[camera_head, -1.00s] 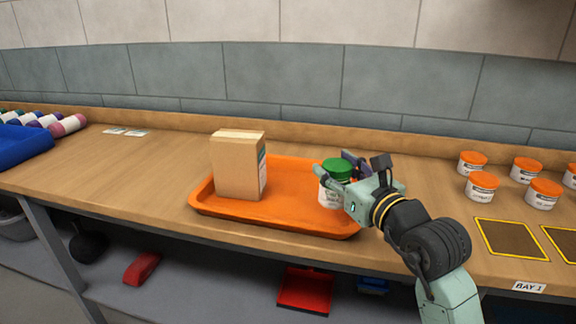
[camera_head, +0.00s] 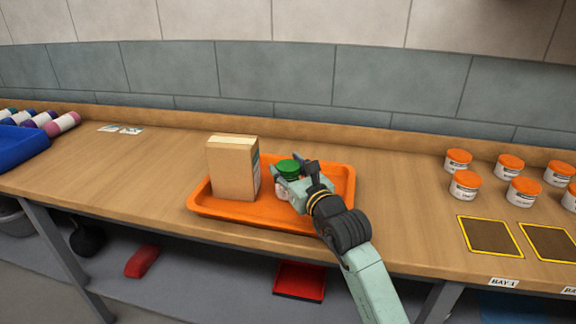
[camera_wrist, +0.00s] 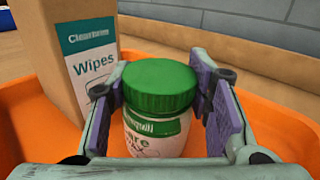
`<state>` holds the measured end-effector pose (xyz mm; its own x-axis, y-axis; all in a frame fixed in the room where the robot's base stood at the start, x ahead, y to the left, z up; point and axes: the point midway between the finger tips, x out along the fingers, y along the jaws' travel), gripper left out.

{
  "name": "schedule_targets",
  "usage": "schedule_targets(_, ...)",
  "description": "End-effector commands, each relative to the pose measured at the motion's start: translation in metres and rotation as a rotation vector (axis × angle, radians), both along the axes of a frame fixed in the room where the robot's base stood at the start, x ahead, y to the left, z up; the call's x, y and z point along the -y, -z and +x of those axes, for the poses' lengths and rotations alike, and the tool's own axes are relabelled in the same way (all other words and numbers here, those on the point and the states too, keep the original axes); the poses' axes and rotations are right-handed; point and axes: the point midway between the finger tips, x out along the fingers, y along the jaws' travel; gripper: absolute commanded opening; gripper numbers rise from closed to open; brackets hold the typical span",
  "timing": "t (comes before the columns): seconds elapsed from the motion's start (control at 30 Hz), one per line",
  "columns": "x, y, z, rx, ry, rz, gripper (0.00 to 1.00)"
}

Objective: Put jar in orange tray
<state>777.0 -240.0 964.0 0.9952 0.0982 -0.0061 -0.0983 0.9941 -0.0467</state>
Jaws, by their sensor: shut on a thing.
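The jar (camera_head: 288,168) is white with a green lid and stands upright in my gripper (camera_head: 300,183), over the middle of the orange tray (camera_head: 335,178). In the wrist view the jar (camera_wrist: 158,100) sits between the two purple-padded fingers of my gripper (camera_wrist: 160,110). The fingers are shut on it. A cardboard box (camera_head: 232,172) labelled Wipes stands in the left part of the tray, close to the jar's left. The jar's base is hidden, so I cannot tell whether it touches the tray floor.
Several orange-lidded jars (camera_head: 465,185) stand on the bench at the right, behind yellow-edged dark squares (camera_head: 490,236). A blue bin (camera_head: 22,142) and several bottles (camera_head: 62,124) are at the far left. The bench between bin and tray is mostly clear.

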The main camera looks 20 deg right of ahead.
Motion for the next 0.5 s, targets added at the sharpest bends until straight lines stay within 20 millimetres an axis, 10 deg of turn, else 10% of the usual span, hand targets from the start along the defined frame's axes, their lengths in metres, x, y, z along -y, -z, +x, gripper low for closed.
schedule_targets(0.3, 0.0001, 0.0040, -0.0003, 0.002, 0.000, 0.000, 0.06)
schedule_targets(0.33, 0.0002, 0.0040, -0.0002, 0.001, 0.000, 0.000, 0.46)
schedule_targets(0.5, 0.0003, 0.0027, -0.0003, 0.001, 0.000, 0.000, 0.57)
